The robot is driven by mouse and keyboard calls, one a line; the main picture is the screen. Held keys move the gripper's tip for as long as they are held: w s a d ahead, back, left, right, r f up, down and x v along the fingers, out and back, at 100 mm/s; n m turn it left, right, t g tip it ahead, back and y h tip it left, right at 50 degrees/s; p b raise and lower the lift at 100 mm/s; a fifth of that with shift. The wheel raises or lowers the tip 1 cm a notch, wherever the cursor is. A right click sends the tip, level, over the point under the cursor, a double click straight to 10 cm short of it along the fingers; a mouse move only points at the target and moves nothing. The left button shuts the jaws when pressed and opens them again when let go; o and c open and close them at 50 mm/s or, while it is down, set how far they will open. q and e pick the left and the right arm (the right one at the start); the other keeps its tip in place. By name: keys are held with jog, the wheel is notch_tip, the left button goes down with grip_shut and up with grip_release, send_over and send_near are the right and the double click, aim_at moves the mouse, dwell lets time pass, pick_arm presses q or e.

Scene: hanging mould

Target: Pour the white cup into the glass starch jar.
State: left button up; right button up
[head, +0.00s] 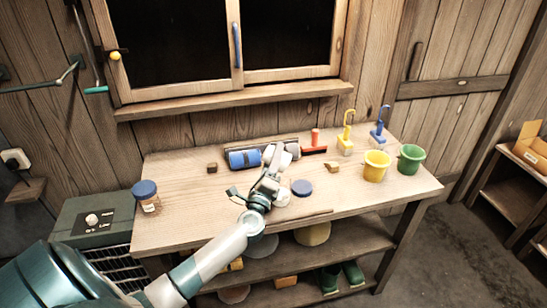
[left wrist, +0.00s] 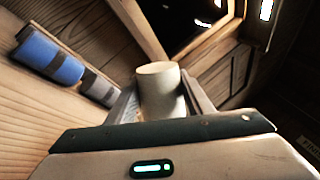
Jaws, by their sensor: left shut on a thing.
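My left gripper (head: 279,160) is over the workbench and shut on the white cup (left wrist: 160,88). In the left wrist view the cup stands between the fingers, and its inside is not visible. In the head view the cup is hard to tell from the pale gripper parts. A small pale, whitish thing (head: 283,198) shows right beside my wrist, partly covered; I cannot tell if it is the open glass starch jar. A jar with a blue lid and a label (head: 149,203) stands at the bench's left edge. My right gripper is out of view.
A blue roll (head: 243,159) lies behind. A red-handled brush (head: 315,142), yellow (head: 346,140) and blue (head: 379,133) hooked tools, a yellow bucket (head: 375,168) and a green bucket (head: 410,160) stand to the right.

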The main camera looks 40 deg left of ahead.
aim_at(268, 160)
pick_arm(q)
jog(key=shift+w+a+f+n+y+b, duration=0.15)
jog(key=shift+n+y+b, duration=0.1)
jog(key=shift+n+b, duration=0.3)
jog(key=shift+w+a+f+n+y+b, duration=0.1)
jog(key=shift+n+y+b, duration=0.15)
jog(key=shift+n+b, duration=0.25)
jog(key=n+y+b, duration=0.1)
jog(key=n+b, duration=0.1)
jog(key=n, duration=0.1)
jog(key=a+f+n+g+b, duration=0.1)
jog(key=n+b, duration=0.1)
jog(key=n, duration=0.1)
jog(key=n+g+y+b, duration=0.1)
jog(key=n+b, duration=0.1)
jog(key=n, duration=0.2)
jog(key=shift+s+a+f+y, duration=0.25)
jog(key=shift+s+f+y, duration=0.05)
jog(key=shift+f, duration=0.1)
jog(key=n+b, duration=0.1)
jog(key=n, duration=0.1)
jog(key=s+a+f+n+g+b, duration=0.1)
jog(key=shift+s+f+n+y, duration=0.1)
jog(key=shift+s+n+y, duration=0.05)
jog(key=shift+n+y, duration=0.2)
